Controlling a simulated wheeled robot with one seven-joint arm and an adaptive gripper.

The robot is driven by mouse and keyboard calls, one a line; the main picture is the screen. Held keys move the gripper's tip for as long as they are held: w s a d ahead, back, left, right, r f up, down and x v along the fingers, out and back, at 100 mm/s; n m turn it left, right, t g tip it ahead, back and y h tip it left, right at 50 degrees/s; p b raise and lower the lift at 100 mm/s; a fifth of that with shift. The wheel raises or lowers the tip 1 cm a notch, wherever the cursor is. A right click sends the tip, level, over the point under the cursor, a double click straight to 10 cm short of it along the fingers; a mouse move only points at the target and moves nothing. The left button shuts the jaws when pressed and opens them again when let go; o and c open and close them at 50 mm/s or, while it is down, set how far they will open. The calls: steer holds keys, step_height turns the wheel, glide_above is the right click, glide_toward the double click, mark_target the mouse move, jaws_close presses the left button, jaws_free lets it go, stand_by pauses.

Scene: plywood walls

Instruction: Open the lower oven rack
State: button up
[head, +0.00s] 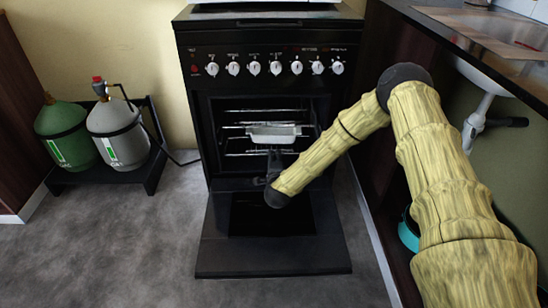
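The black oven (199,130) stands against the back wall with its door (275,258) folded down flat in front. Inside, wire racks show at several heights; the lower rack (236,153) is a thin bright line near the bottom of the cavity. My gripper (274,155) is dark and points into the oven opening, at about the height of the lower rack, in front of its middle. Whether it touches the rack, and whether its fingers are open or shut, I cannot tell. The oven floor behind the gripper is dark.
A pale metal baking dish (272,131) sits above my gripper inside the oven. Control knobs (275,68) line the front above. Gas bottles (115,130) stand on a black stand at left. A counter with a sink (470,75) is at right. The floor left of the door is clear.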

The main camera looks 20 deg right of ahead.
steer(key=b+x, duration=0.1)
steer(key=x, duration=0.4)
steer(key=shift+w+d, duration=0.1)
jaws_close()
